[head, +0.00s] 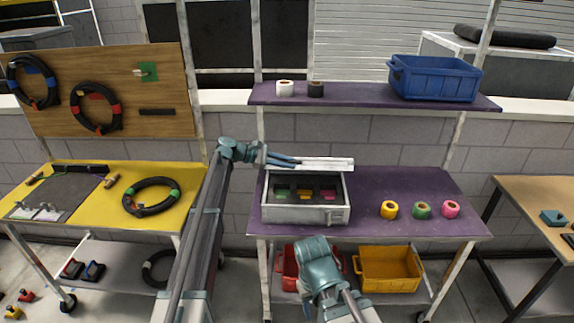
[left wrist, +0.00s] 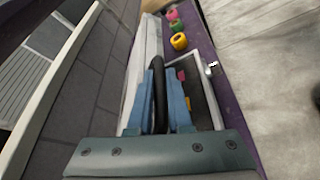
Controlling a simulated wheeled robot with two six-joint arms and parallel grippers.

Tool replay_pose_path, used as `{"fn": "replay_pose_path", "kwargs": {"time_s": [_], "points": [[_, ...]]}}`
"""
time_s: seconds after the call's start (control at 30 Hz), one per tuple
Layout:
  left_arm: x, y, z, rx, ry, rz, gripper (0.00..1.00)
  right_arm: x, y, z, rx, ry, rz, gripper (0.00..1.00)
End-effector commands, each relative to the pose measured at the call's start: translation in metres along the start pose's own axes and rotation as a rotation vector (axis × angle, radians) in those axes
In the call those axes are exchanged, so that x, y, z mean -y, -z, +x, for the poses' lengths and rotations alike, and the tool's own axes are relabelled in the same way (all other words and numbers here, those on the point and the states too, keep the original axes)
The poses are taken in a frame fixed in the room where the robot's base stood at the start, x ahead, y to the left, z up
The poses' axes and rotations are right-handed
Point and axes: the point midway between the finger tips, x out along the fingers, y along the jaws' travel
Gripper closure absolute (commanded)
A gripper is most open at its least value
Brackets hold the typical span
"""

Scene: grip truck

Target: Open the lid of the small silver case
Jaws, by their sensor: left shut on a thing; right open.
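The small silver case (head: 305,214) stands on the purple shelf table, and its inside shows dark with green, yellow and pink pieces. Its pale lid (head: 330,164) is raised at the back, seen nearly edge-on. My left gripper (head: 284,161) is at the lid's left part. In the left wrist view its blue fingers (left wrist: 164,98) are shut around a dark handle (left wrist: 159,85) along the lid. The open case (left wrist: 205,92) lies just right of the fingers there. My right gripper (head: 320,268) is low in front of the table, apart from the case; its fingertips are hard to make out.
Yellow, green and pink tape rolls (head: 422,209) stand right of the case on the purple table (head: 380,180). An upper shelf (head: 350,97) above holds a blue bin (head: 435,78) and two rolls. Red and yellow bins (head: 388,270) sit below.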

Motion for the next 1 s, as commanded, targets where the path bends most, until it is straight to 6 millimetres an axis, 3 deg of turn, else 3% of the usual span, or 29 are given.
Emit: {"fn": "replay_pose_path", "kwargs": {"time_s": [0.47, 0.5, 0.63, 1.0], "points": [[-0.0033, -0.0003, -0.0007, -0.001, -0.002, 0.001, 1.0, -0.0002, -0.0001, -0.002, 0.0, 0.0, 0.0, 0.5], [-0.0033, -0.0003, -0.0007, -0.001, -0.002, 0.001, 0.76, -0.0002, -0.0001, -0.002, 0.0, 0.0, 0.0, 0.5], [-0.0031, -0.0005, -0.0007, -0.001, -0.002, 0.001, 0.53, -0.0002, -0.0001, -0.002, 0.0, 0.0, 0.0, 0.5], [-0.0036, -0.0019, -0.0097, -0.001, -0.002, 0.001, 0.53, -0.0006, -0.0004, -0.0064, 0.0, 0.0, 0.0, 0.5]]}}
